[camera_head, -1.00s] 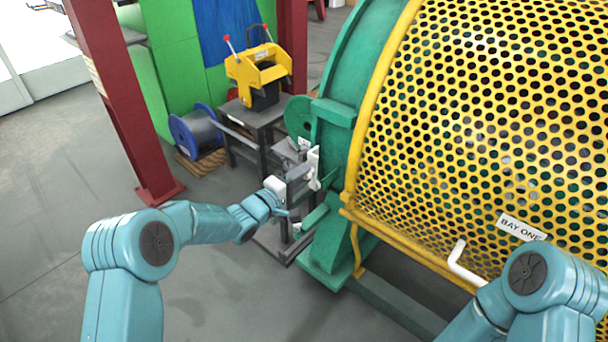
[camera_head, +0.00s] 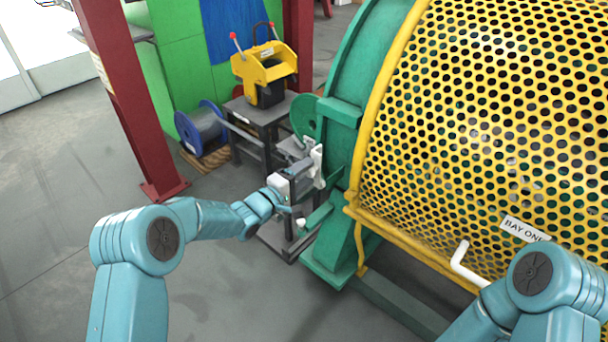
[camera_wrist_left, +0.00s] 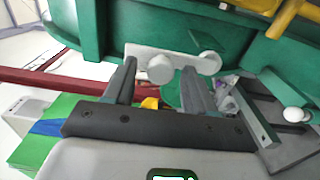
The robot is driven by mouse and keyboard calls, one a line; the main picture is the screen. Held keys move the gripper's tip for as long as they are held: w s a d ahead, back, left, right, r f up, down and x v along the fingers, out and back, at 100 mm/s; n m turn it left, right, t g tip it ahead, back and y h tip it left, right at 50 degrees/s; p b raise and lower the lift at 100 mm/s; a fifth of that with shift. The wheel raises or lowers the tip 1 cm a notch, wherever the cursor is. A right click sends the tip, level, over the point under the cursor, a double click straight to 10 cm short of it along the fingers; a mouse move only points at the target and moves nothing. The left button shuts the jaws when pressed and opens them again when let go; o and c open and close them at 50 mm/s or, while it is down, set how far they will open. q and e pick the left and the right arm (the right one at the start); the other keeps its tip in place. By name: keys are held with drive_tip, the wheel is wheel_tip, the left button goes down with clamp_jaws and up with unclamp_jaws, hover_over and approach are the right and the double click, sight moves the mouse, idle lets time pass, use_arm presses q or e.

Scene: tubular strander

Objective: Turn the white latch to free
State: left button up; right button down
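The white latch (camera_wrist_left: 172,62) is a pale bar with a round knob at each end, mounted on the green machine frame (camera_wrist_left: 135,22). It also shows in the head view (camera_head: 317,165), upright on the green frame's left side. My left gripper (camera_wrist_left: 159,68) is open, its two dark fingers pointing at the latch. In the wrist view the latch's left knob appears between the fingertips; I cannot tell whether they touch it. In the head view the left gripper (camera_head: 300,182) is close to the latch and partly covers it. My right gripper is out of view.
A yellow perforated guard (camera_head: 490,130) with a white bent handle (camera_head: 466,265) fills the right. A white ball knob (camera_wrist_left: 297,114) is right of the gripper. A dark table (camera_head: 262,112) with a yellow device (camera_head: 265,68) stands behind. Floor at left is clear.

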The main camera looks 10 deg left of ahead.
use_arm(q)
drive_tip(key=p+v, duration=0.1)
drive_tip(key=v, duration=1.5)
drive_tip(key=shift+p, duration=0.4)
drive_tip(key=shift+s+a, duration=0.1)
drive_tip(key=shift+s, duration=0.05)
